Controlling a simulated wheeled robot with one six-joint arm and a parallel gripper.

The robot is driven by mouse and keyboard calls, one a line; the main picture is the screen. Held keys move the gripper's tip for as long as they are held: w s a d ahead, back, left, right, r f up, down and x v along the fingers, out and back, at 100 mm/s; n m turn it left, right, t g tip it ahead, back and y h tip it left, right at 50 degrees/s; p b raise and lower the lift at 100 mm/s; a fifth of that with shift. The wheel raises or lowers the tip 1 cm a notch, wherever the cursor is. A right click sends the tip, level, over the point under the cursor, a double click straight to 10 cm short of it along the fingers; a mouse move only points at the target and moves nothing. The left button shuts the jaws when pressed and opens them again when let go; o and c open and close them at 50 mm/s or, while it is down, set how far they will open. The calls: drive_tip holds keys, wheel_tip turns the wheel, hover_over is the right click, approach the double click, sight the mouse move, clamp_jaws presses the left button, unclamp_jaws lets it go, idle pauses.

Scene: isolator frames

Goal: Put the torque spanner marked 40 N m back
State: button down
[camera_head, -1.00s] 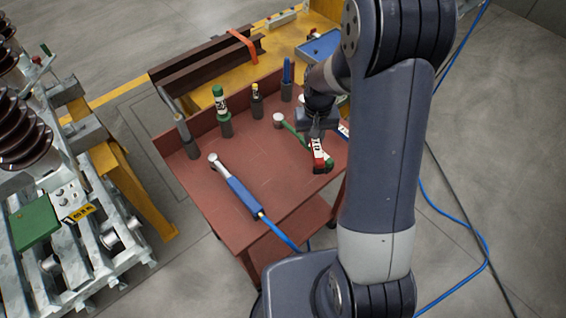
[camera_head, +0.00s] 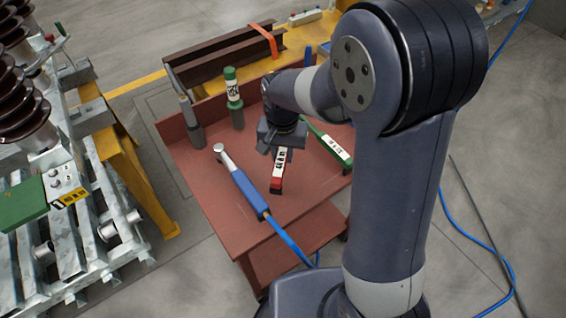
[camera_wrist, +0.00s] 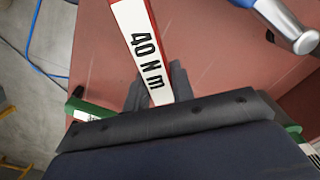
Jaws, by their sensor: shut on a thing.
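My gripper (camera_head: 283,143) is shut on the red spanner with a white label (camera_head: 281,160), over the middle of the red bench top. In the wrist view the label (camera_wrist: 142,48) reads 40 N m, and the spanner passes between the fingers (camera_wrist: 158,88). Its red end (camera_head: 276,186) points to the front of the bench. Its other end is hidden by the gripper. Upright holders stand along the back edge of the bench: one has a grey tool (camera_head: 187,105), another a green-topped spanner (camera_head: 232,88). My arm hides the rest of that row.
A blue-handled tool with a hose (camera_head: 247,190) lies left of the held spanner. A green spanner with a white label (camera_head: 333,146) lies to the right. The red bench top (camera_head: 215,195) is bare around the front left. Steel beams (camera_head: 220,55) lie behind the bench.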

drive_tip(key=shift+f, duration=2.2)
drive_tip(key=shift+f, duration=0.15)
drive_tip(key=c, duration=1.2)
unclamp_jaws()
wheel_tip(320, 180, up, 12)
drive_tip(key=shift+s+r, duration=0.1)
drive_tip(key=shift+r, duration=0.05)
